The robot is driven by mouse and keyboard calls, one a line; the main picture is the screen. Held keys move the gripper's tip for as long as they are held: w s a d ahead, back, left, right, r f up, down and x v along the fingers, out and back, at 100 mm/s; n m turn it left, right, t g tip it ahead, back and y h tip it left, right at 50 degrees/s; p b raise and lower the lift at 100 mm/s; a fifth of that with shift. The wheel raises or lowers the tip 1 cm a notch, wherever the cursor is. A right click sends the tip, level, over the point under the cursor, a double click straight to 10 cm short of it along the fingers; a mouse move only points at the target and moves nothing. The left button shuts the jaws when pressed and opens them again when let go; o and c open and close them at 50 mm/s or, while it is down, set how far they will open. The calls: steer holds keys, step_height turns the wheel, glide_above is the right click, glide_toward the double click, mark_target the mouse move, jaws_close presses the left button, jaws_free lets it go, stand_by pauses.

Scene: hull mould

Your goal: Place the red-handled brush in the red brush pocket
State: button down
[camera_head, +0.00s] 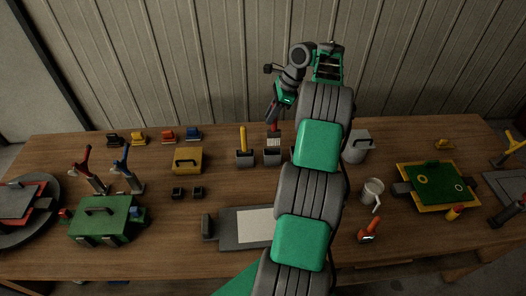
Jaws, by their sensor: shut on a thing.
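My gripper (273,117) is at the back middle of the table, pointing down and shut on the red-handled brush. The red-handled brush (273,139) hangs below the fingers, roughly upright, with its pale head low. A grey pocket (272,157) is directly under the brush, close to the head; I cannot tell whether the head is inside it or just above or behind it. My arm covers the area right of this pocket.
A yellow-handled brush (243,138) stands in a grey pocket (245,158) just left. A yellow box (187,160) is further left. A grey lidded container (356,147) and a white mug (372,191) are right of my arm. A pale board (245,226) lies in front.

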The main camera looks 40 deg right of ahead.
mark_target(273, 132)
step_height(273, 132, down, 10)
steer(key=b, duration=0.3)
steer(key=shift+s+r+b, duration=0.15)
steer(key=shift+b, duration=0.25)
steer(key=c, duration=1.3)
jaws_free()
